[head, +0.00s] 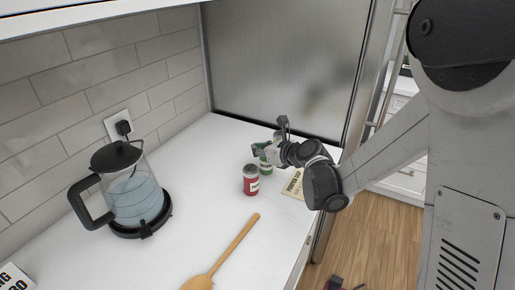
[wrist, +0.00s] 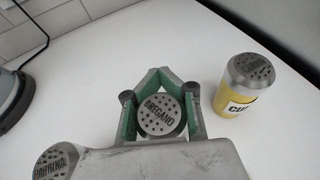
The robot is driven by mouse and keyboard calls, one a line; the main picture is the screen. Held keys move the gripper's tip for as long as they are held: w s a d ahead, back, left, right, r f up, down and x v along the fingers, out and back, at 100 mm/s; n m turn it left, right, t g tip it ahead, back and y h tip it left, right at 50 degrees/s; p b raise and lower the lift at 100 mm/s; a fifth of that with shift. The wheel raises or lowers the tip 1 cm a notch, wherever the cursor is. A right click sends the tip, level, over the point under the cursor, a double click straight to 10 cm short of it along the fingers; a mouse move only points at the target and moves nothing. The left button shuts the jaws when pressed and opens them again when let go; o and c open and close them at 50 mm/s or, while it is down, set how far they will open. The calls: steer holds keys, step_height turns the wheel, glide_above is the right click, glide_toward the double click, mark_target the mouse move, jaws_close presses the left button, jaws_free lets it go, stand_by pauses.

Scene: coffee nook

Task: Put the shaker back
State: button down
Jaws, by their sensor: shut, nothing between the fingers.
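My gripper (head: 268,148) is at the far end of the counter, right above a green shaker (head: 266,168). In the wrist view my gripper (wrist: 160,72) has its green-padded fingers closed together at the tips with nothing held. A metal lid marked OREGANO (wrist: 161,116) shows in the gap framed by the finger links; whether they touch it I cannot tell. A red shaker (head: 250,181) stands upright just in front. A lid reading PAPRIKA (wrist: 56,162) is at the lower left of the wrist view. A yellow shaker (wrist: 241,88) with a partly visible label stands upright to the right.
A glass kettle (head: 135,190) with water stands on its base at the left by the tiled wall. A wooden spoon (head: 236,246) lies in the foreground. A paper packet (head: 293,184) lies near the counter's right edge. A metal panel (head: 285,65) closes the far end.

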steer(key=shift+f, duration=0.2)
steer(key=c, duration=1.8)
jaws_free()
steer(key=shift+c, duration=0.2)
steer(key=shift+r, duration=0.1)
